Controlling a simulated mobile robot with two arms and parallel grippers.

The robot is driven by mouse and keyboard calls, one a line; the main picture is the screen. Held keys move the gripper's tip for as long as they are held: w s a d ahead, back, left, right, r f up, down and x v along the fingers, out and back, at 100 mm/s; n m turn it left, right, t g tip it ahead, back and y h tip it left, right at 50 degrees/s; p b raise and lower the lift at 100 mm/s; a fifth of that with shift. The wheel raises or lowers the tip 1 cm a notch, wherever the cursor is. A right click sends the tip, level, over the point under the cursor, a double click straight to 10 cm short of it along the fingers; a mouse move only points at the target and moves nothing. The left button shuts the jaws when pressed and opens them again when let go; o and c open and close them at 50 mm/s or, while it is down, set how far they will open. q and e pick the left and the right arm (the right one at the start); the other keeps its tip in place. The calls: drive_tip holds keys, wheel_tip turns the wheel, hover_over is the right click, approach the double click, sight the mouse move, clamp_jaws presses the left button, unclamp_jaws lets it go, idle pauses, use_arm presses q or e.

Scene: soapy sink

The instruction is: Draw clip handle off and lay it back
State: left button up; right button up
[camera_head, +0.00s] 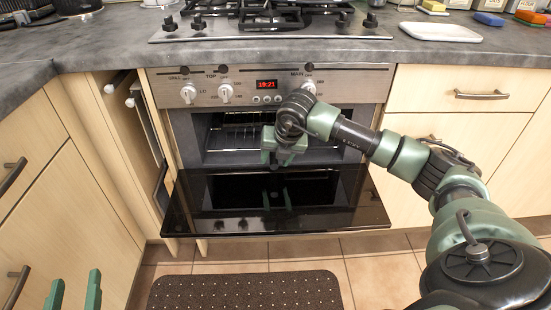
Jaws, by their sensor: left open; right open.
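I cannot make out the clip handle in the head view; it may be hidden behind my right gripper or too small to tell. My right gripper (278,158) hangs above the lowered oven door (330,205), in front of the open oven cavity. It is open, and I see nothing clear between its fingers. A dark wire rack (235,132) shows inside the oven, partly hidden by my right arm. My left gripper (74,282) is low at the bottom left with two green fingers apart and empty, well away from the oven.
The grey counter (110,40) runs above, with a gas hob (270,25) over the oven. A white tray (440,32), sponges and containers stand at the right. A narrow pull-out (120,115) stands left of the oven. A brown mat (245,290) lies on the tiles.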

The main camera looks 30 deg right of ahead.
drive_tip(key=shift+c, duration=0.3)
clamp_jaws()
drive_tip(key=shift+s+a, duration=0.1)
drive_tip(key=shift+s+a, duration=0.5)
drive_tip(key=shift+s, duration=0.4)
use_arm(q)
drive_tip(key=shift+s+a+f+g, duration=0.1)
drive_tip(key=shift+f+g, duration=0.2)
drive_tip(key=shift+f, duration=0.05)
use_arm(e)
drive_tip(key=shift+s+a, duration=0.45)
drive_tip(key=shift+s, duration=0.25)
drive_tip(key=shift+s+a, duration=0.1)
drive_tip(key=shift+s, duration=0.1)
